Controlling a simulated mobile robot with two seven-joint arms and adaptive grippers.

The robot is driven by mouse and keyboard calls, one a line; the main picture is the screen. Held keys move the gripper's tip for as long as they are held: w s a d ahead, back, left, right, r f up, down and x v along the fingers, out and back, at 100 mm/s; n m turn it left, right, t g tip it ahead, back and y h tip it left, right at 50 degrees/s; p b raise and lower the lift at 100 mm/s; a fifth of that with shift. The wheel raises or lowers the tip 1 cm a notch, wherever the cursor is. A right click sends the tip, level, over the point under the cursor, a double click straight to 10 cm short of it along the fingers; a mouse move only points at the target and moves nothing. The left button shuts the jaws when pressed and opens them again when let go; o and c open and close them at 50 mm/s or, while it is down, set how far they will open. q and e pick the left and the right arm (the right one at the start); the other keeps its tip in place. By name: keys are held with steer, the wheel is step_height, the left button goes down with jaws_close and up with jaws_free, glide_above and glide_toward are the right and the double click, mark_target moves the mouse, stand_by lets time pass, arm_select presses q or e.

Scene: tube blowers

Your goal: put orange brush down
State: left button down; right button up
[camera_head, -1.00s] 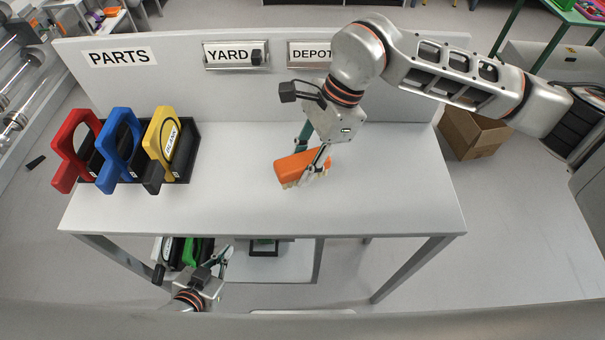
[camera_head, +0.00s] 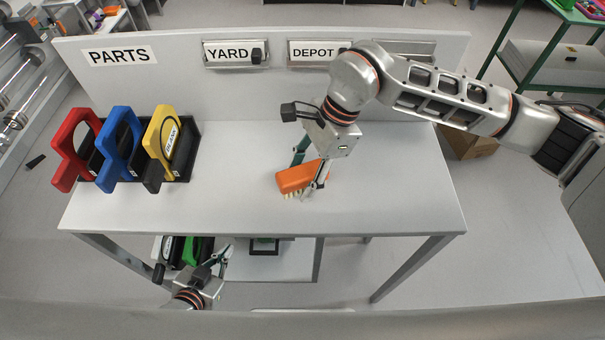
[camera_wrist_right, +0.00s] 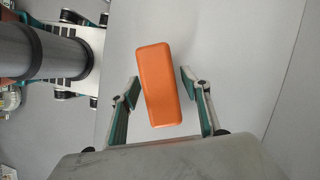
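The orange brush (camera_head: 297,177) sits on the white tabletop right of centre, orange back up and pale bristles down at the table. My right gripper (camera_head: 310,172) is over it, one finger on each side. In the right wrist view, the orange back (camera_wrist_right: 160,85) lies between the spread fingers of my right gripper (camera_wrist_right: 161,86), with a narrow gap at the right finger and very little at the left. It looks open around the brush. My left gripper (camera_head: 220,262) is low in front of the table, its fingers apart with nothing between them.
A black rack (camera_head: 187,150) with red (camera_head: 68,150), blue (camera_head: 118,150) and yellow (camera_head: 158,145) handled items stands at the table's left. A back panel (camera_head: 180,80) bears PARTS, YARD and DEPOT labels. The tabletop right of the brush is clear.

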steer(key=shift+r, duration=0.1)
steer(key=v, duration=1.2)
steer(key=shift+r+b, duration=0.1)
steer(key=shift+b, duration=0.3)
steer(key=shift+s, duration=0.1)
